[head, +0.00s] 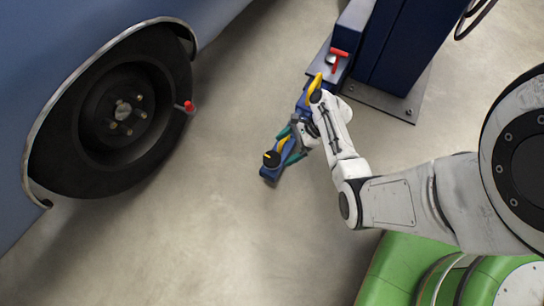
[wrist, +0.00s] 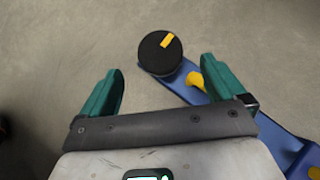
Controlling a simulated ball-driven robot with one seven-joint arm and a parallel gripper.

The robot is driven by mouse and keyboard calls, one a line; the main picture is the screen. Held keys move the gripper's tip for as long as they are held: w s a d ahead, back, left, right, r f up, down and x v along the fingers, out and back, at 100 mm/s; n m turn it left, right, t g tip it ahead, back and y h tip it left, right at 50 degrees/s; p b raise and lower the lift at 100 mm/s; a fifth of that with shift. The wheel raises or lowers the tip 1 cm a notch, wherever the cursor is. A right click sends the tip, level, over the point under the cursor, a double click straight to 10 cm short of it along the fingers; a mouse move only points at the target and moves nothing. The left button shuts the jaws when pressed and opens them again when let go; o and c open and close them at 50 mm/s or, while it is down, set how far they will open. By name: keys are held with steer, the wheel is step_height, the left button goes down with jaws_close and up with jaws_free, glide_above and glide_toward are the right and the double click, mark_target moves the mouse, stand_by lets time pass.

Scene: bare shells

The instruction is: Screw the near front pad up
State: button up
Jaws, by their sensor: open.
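The near front pad (head: 271,158) is a round black disc with a yellow mark on top, at the free end of a blue lift arm (head: 268,173). In the wrist view the pad (wrist: 160,53) lies just beyond and between my teal fingertips, with visible gaps on both sides. My gripper (head: 288,146) is open above the lift arm, close to the pad; nothing is between its fingers. The blue arm (wrist: 216,92) passes under the right finger, with a yellow part (wrist: 197,80) beside the pad. My gripper hides some of the lift arm in the head view.
A blue car with a black wheel (head: 118,120) stands at the left; a red-tipped piece (head: 189,107) sticks out by the tyre. The dark blue lift post (head: 405,45) and its base plate (head: 405,98) are at upper right, near a red handle (head: 338,53). Bare floor (head: 215,215) lies between.

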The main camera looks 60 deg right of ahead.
mark_target(273, 158)
steer(key=b+x, duration=0.3)
steer(key=x, duration=0.3)
steer(key=shift+f, duration=0.25)
steer(key=shift+w+a+f, duration=0.4)
steer(key=shift+a+f, duration=0.05)
steer(key=c, duration=1)
